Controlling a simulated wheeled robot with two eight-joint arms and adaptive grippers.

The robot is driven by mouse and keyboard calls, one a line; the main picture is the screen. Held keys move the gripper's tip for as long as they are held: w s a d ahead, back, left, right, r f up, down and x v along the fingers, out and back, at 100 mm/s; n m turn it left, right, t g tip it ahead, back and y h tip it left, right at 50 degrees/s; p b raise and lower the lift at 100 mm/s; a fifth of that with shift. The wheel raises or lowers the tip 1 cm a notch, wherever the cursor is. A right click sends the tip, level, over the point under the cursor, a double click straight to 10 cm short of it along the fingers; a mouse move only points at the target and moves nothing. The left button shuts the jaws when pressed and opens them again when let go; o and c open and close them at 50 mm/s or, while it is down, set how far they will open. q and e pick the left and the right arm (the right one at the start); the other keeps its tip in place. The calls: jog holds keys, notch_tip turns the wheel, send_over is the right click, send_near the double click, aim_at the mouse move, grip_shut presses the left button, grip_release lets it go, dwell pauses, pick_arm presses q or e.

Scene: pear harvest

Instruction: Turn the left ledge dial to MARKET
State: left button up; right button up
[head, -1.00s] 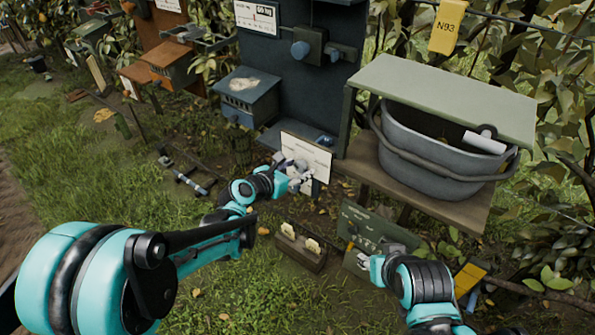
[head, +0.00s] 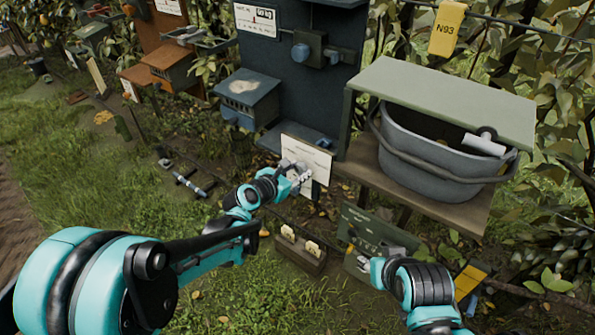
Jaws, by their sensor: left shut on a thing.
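A white upright board (head: 310,150) with faint print stands in the middle of the head view, at the foot of the dark blue stand. My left gripper (head: 303,177) is at the lower part of this board. It is shut on what I take to be the left ledge dial, which its fingers hide. The word MARKET and any pointer are too small or covered to read. My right gripper (head: 366,262) is low in front of a green panel (head: 362,222); its fingers are too small to tell open from shut.
A grey tub (head: 430,155) sits on a wooden shelf under a green roof (head: 450,95) at right. A small brown box (head: 300,256) with two pale tabs lies on the grass below my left gripper. Open grass (head: 90,190) lies at left.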

pick_arm(q)
jog(key=shift+s+d+m+t+y, duration=0.1)
jog(key=shift+m+t+y, duration=0.35)
jog(key=shift+m, duration=0.45)
jog(key=shift+f+m+t+y+b, duration=0.1)
jog(key=shift+m+t+y+b, duration=0.45)
jog(key=shift+m, duration=0.45)
jog(key=m+t+b, duration=0.1)
jog(key=m+b, duration=0.1)
jog(key=m, duration=0.1)
jog(key=shift+t+y, duration=0.3)
jog(key=shift+y, duration=0.1)
jog(key=shift+m, duration=0.3)
jog(key=o, duration=1.1)
jog(key=shift+o, duration=0.2)
jog(key=v, duration=1.2)
